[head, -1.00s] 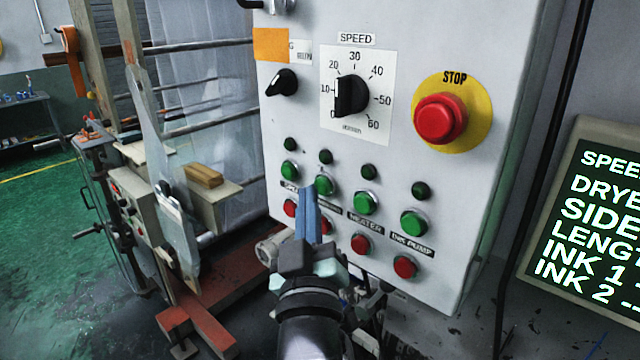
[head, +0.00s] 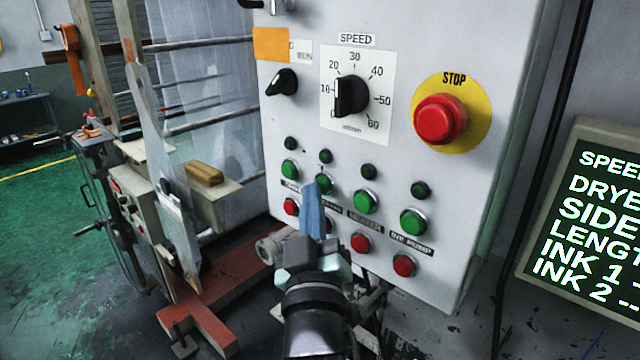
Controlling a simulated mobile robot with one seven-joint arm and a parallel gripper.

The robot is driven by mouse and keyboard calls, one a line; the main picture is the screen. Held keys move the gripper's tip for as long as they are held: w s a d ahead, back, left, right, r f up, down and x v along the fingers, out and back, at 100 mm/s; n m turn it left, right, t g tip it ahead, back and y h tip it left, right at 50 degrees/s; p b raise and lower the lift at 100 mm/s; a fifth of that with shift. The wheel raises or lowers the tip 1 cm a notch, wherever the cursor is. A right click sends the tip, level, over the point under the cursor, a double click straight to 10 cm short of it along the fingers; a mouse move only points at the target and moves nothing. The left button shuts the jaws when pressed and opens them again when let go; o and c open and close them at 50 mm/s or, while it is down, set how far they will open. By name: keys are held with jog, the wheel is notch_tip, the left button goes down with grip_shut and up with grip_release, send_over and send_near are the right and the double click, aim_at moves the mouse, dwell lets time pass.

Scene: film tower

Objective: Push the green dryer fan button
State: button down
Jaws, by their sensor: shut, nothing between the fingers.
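A grey control panel (head: 455,190) carries a row of green buttons above a row of red ones. The second green button from the left (head: 324,183) is partly covered by my gripper's fingertips; its label below is mostly hidden by the fingers, so I cannot read it. My gripper (head: 313,190) is shut and empty, its blue fingers pointing up at the panel. The tips overlap the left part of this button in the picture; I cannot tell whether they touch it.
Neighbouring green buttons sit close by, the leftmost (head: 289,170) and the heater one (head: 365,201). Red buttons (head: 361,242) lie below. A red stop button (head: 440,119) and a speed knob (head: 350,97) are higher up. A screen (head: 590,215) stands at the right.

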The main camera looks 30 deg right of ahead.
jog(key=shift+d, duration=0.2)
jog(key=shift+a+f, duration=0.1)
jog(key=shift+a, duration=0.05)
dwell(0.3)
jog(key=shift+s+a+b, duration=0.25)
jog(key=shift+a+b, duration=0.35)
jog(key=shift+a, duration=0.05)
jog(key=a+b, duration=0.1)
jog(key=s+a+b, duration=0.1)
jog(key=a, duration=0.1)
jog(key=a+b, duration=0.1)
jog(key=shift+s+a, duration=0.35)
jog(key=shift+a, duration=0.05)
